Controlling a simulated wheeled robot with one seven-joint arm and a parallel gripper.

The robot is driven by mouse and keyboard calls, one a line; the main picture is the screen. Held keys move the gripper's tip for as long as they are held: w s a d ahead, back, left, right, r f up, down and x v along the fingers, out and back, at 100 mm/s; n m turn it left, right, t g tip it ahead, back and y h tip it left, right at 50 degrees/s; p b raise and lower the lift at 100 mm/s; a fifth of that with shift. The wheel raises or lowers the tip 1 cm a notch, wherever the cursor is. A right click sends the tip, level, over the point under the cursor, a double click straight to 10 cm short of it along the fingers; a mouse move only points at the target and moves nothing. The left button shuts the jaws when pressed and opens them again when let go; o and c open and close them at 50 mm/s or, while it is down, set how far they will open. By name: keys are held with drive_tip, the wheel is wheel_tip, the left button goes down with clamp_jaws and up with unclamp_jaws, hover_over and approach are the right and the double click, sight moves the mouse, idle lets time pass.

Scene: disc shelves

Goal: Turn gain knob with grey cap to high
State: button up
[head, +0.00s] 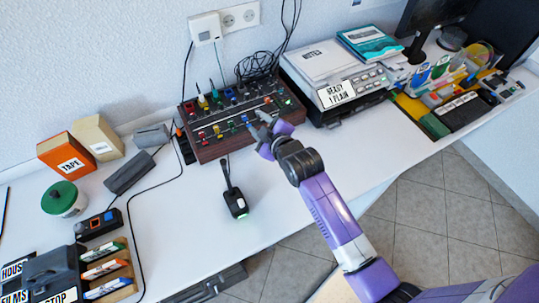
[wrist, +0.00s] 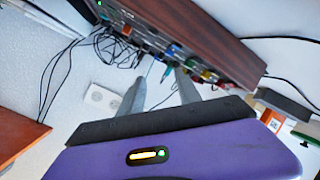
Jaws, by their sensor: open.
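The mixer (head: 206,152), a dark panel with a reddish-brown wooden side, stands on the white table against the wall. It carries several knobs and sliders with coloured caps: red, yellow, green, blue and orange. I cannot pick out the grey-capped gain knob with certainty. My gripper (head: 262,125) is at the mixer's right front part, over or close to its panel. In the wrist view my gripper (wrist: 160,84) has its two grey fingers apart, with no object seen held between them. The mixer (wrist: 215,38) fills the upper part there, with blue caps near the fingertips. Contact cannot be told.
Right of the mixer is a grey device (head: 338,92) with papers on it. Tangled cables (head: 257,66) lie behind.

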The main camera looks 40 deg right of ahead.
drive_tip(key=s+a+m+t, duration=0.1)
drive_tip(key=s+a, duration=0.2)
drive_tip(key=s, duration=0.2)
drive_tip(key=s+a+r+m+t+b, duration=0.1)
drive_tip(key=s+a+m, duration=0.1)
drive_tip(key=s, duration=0.3)
drive_tip(key=shift+s+a+r+y, duration=0.2)
drive_tip(key=shift+s+a+y, duration=0.15)
drive_tip(key=shift+a, duration=0.2)
drive_tip(key=s+a+r+m+y, duration=0.1)
drive_tip(key=s+a+r, duration=0.2)
drive_tip(key=s, duration=0.6)
drive_tip(key=s+a+r+y, duration=0.1)
drive_tip(key=s+a+r, duration=0.2)
drive_tip(key=s, duration=0.5)
drive_tip(key=s+a+r+m+y, duration=0.1)
drive_tip(key=s+a+r, duration=0.2)
drive_tip(key=s, duration=0.6)
drive_tip(key=shift+s+r+m, duration=0.25)
drive_tip(key=shift+s+m, duration=0.05)
drive_tip(key=shift+s, duration=0.05)
